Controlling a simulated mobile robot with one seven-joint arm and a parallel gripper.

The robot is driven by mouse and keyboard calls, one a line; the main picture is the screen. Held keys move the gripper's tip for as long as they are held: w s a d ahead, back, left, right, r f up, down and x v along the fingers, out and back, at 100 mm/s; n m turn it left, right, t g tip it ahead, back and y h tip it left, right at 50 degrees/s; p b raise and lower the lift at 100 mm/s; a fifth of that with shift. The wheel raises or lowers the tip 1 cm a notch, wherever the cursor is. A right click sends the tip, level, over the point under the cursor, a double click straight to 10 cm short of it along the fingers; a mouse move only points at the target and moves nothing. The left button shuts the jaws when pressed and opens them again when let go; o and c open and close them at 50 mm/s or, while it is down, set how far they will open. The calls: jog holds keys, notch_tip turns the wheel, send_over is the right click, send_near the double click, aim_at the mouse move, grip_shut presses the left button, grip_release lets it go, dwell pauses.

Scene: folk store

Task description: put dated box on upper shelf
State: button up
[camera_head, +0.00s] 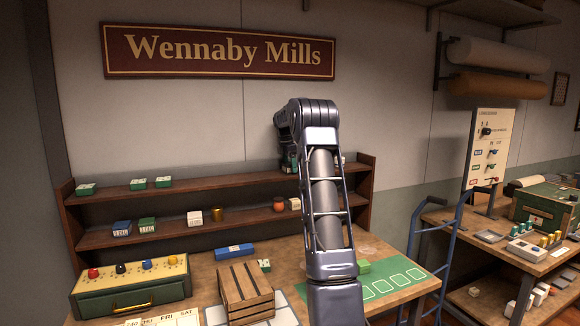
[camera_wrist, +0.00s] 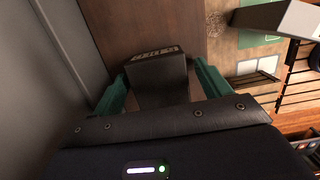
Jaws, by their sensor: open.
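My gripper (camera_head: 289,162) is at the right part of the upper shelf (camera_head: 225,183), mostly hidden behind my arm in the head view. In the wrist view its two green fingers (camera_wrist: 160,88) are open, one on each side of a dark box (camera_wrist: 158,78) with pale printing along its far edge. More boxes with date-like print, one blue (camera_head: 122,229) and one green (camera_head: 147,225), stand on the lower shelf.
Small green-and-white boxes (camera_head: 138,183) stand on the left of the upper shelf. A white box (camera_head: 195,218), a gold tin (camera_head: 217,214) and a red-orange round item (camera_head: 279,204) are on the lower shelf. A wooden crate (camera_head: 246,290) stands on the table below.

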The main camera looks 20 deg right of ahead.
aim_at(286, 164)
notch_tip(286, 164, up, 12)
jog(key=a, duration=0.2)
jog(key=s+a+r+m+t, duration=0.1)
jog(key=s+a+r+m, duration=0.1)
jog(key=s+a, duration=0.3)
jog(key=s+a+r+m, duration=0.2)
jog(key=s+a, duration=0.1)
jog(key=s, duration=0.5)
jog(key=s+a+f+m+t+y, duration=0.1)
jog(key=s+a+f+m, duration=0.3)
jog(key=s, duration=0.9)
jog(key=s+a+f+m+t, duration=0.2)
jog(key=s+a+f+m, duration=0.25)
jog(key=s, duration=0.85)
jog(key=s+a+f+m, duration=0.2)
jog(key=s+f+m, duration=0.3)
jog(key=s+f, duration=0.7)
jog(key=shift+s+a+t+y, duration=0.3)
jog(key=shift+s+y, duration=0.1)
jog(key=shift+s, duration=0.8)
